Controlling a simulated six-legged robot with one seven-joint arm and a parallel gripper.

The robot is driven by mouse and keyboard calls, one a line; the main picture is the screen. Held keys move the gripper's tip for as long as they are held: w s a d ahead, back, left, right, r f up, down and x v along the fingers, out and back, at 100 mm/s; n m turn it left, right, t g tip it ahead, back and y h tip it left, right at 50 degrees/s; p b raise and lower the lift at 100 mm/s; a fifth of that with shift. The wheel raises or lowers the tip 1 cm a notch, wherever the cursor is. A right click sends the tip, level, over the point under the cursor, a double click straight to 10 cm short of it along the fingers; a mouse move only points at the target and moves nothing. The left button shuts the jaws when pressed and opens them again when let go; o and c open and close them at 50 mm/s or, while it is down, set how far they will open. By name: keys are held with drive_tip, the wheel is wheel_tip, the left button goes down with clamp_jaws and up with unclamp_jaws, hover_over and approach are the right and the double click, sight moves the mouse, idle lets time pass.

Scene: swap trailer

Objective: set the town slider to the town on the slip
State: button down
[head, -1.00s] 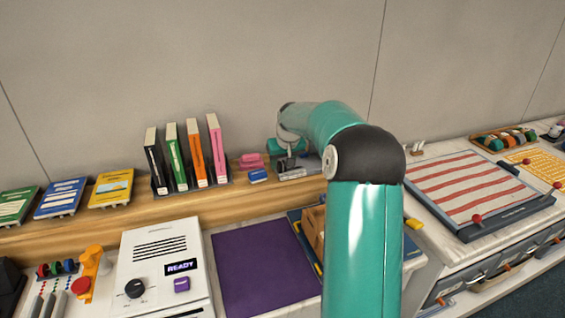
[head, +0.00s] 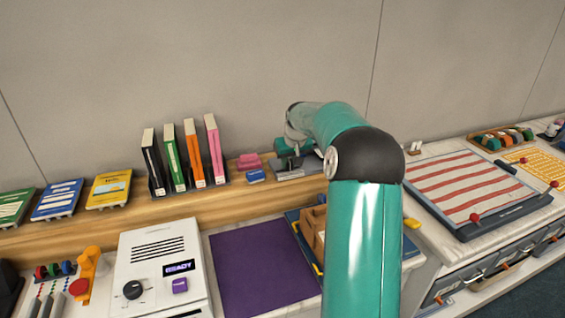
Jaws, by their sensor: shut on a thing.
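My gripper (head: 292,160) is at the back shelf, at the end of my teal arm. It is low over a small grey device (head: 300,170). My wrist and forearm hide much of both. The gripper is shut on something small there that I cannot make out. I cannot tell for sure whether this grey device is the town slider. No town names or slip with a town can be read in this view.
Pink and blue blocks (head: 249,161) lie just left of the grey device. Upright coloured books (head: 189,155) stand further left on the shelf.

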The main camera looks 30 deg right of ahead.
drive_tip(key=c, duration=1.2)
unclamp_jaws()
drive_tip(key=v, duration=1.4)
drive_tip(key=shift+f, duration=0.1)
